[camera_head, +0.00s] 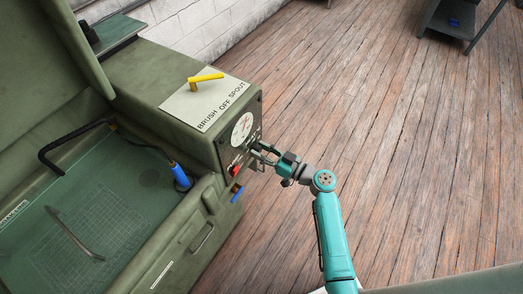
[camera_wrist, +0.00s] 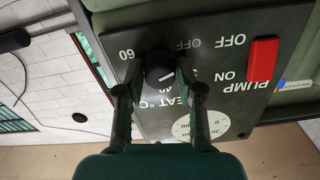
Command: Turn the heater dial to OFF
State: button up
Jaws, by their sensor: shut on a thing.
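The heater dial (camera_wrist: 157,68) is a round black knob with a short white pointer line, on a dark panel. In the wrist view the panel's lettering is upside down. A "60" mark is left of the dial and an "OFF" mark is above right. The white line slants slightly up to the right; I cannot tell exactly which mark it meets. My gripper (camera_wrist: 158,82) is shut on the dial, one finger on each side. In the head view my gripper (camera_head: 262,153) reaches the panel's right side and the dial is hidden.
The panel (camera_wrist: 235,85) also carries a red pump switch (camera_wrist: 263,62) and a white gauge (camera_wrist: 212,125), which shows in the head view (camera_head: 242,127). A yellow lever (camera_head: 205,79) sits on top of the green housing.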

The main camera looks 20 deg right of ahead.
jog(key=shift+f+n, duration=0.1)
jog(key=shift+n, duration=0.6)
jog(key=o, duration=1.2)
jog(key=shift+c, duration=0.2)
jog(key=shift+s, duration=0.1)
jog(key=v, duration=1.2)
